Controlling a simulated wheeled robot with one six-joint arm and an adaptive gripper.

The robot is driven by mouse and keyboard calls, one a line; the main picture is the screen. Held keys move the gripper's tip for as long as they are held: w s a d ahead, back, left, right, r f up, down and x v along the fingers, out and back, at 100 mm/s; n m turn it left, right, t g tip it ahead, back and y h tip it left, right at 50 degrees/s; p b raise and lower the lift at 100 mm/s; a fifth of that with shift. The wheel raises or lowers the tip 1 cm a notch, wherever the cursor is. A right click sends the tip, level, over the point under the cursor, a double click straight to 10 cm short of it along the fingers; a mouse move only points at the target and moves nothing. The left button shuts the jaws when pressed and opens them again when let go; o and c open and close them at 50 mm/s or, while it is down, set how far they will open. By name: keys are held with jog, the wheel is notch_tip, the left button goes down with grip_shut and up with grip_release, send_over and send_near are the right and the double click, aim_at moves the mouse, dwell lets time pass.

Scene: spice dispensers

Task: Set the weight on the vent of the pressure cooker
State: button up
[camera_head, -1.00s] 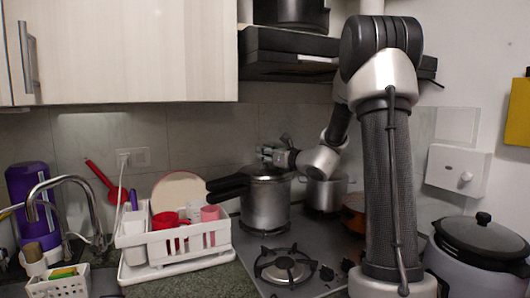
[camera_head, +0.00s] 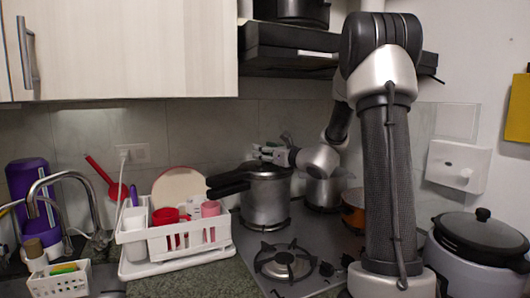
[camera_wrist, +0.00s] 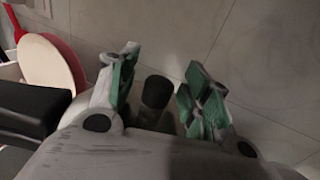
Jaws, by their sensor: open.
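The silver pressure cooker (camera_head: 264,203) stands on the back of the stove, its long black handle (camera_head: 228,184) pointing left. In the wrist view the black handle (camera_wrist: 33,108) fills the left side. My gripper (camera_head: 262,153) is just above the cooker's lid. In the wrist view my gripper (camera_wrist: 152,88) is open, its green-padded fingers spread. A small dark cylinder (camera_wrist: 156,92), which looks like the weight, stands between the fingers with a gap on both sides. Its lower end is hidden by my gripper's body, so I cannot tell what it rests on. The vent is not visible.
A second steel pot (camera_head: 324,190) stands close right of the cooker, with an orange pan (camera_head: 353,209) beyond. A white dish rack (camera_head: 190,237) stands left of the stove. The tiled wall (camera_wrist: 205,30) is close behind. The front burner (camera_head: 284,263) is empty.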

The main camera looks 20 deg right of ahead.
jog(key=v, duration=1.2)
jog(key=s+a+f+n+g+y, duration=0.1)
jog(key=s+a+f+n+g, duration=0.3)
jog(key=s+f+n+g, duration=0.4)
jog(key=s+a+f+n+g, duration=0.45)
jog(key=s+n, duration=0.45)
jog(key=s, duration=0.3)
jog(key=s+d+r+n+g+h, duration=0.1)
jog(key=s+d+n+g+h, duration=0.3)
jog(key=s+n, duration=0.6)
jog(key=r+n+t+h, duration=0.1)
jog(key=a+r+n+t, duration=0.1)
jog(key=r+n, duration=0.1)
jog(key=a+r+n+t+h, duration=0.1)
jog(key=r+n, duration=0.1)
jog(key=shift+t+h, duration=0.3)
jog(key=shift+t, duration=0.05)
